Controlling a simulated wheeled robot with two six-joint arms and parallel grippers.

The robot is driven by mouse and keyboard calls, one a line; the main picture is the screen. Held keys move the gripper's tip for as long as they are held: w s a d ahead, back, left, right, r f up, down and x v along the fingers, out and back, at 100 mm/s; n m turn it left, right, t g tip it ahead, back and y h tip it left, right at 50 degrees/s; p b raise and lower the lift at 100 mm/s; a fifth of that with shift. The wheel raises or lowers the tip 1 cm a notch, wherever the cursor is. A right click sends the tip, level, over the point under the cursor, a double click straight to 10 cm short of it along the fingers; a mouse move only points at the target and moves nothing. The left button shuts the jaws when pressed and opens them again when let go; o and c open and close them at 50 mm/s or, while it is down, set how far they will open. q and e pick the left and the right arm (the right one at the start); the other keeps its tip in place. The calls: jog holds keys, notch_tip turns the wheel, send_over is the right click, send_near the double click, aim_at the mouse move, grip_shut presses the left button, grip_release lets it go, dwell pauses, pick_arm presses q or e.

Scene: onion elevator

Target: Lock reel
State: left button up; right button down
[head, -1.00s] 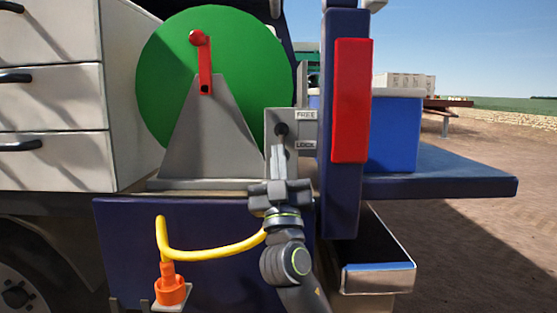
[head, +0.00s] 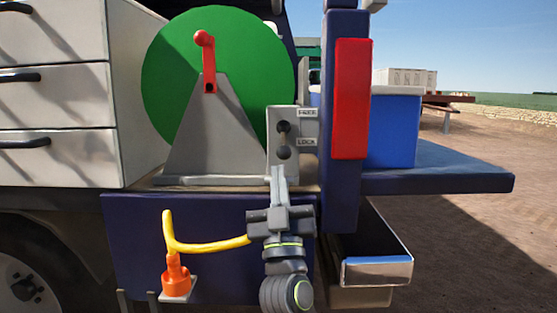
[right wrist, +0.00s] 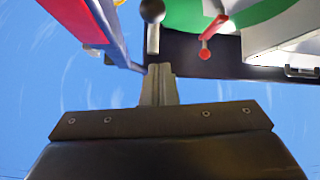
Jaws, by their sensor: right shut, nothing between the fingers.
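The green reel (head: 240,55) stands on a grey triangular bracket (head: 208,140) with a red crank (head: 208,62); the crank also shows in the right wrist view (right wrist: 209,32). Right of it is a grey lock plate (head: 276,120) labelled FREE above and LOCK below. Two dark round shapes show on it, an upper one (head: 283,127) and a lower one (head: 284,152) level with LOCK. I cannot tell surely which is the lever knob. A black ball knob (right wrist: 152,10) on a grey stem shows in the right wrist view. My right gripper (head: 277,172) is shut and empty, just below the plate, apparently apart from it.
A dark blue post with a red panel (head: 350,100) stands close right of the plate. White drawers (head: 55,98) are at left. A blue box (head: 395,130) sits at right.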

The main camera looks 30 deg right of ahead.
jog(key=shift+v, duration=1.35)
jog(key=shift+r, duration=0.1)
